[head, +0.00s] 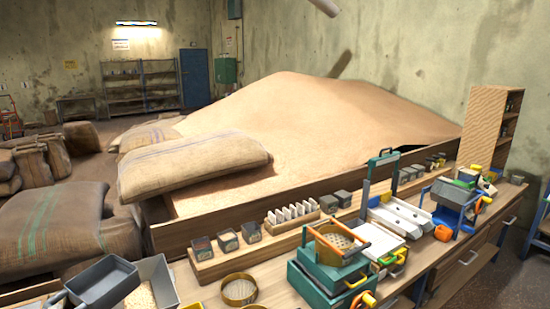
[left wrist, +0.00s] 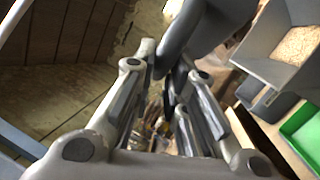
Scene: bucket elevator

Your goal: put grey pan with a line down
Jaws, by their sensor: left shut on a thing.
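A grey square pan (head: 103,284) with a raised rim is at the lower left of the head view, over the near end of the bench. No line on it can be made out. In the left wrist view my left gripper (left wrist: 165,66) is shut on a dark grey part of the pan (left wrist: 205,25), which reaches up and out of the picture. In the head view the gripper itself is not clearly seen. My right gripper is in neither view.
A second grey pan holding grain (head: 165,272) stands just right of the held pan; it also shows in the left wrist view (left wrist: 262,72), near a green tray (left wrist: 303,130). A round sieve (head: 238,290) and teal boxes (head: 325,280) stand further right. Sacks (head: 55,225) lie behind.

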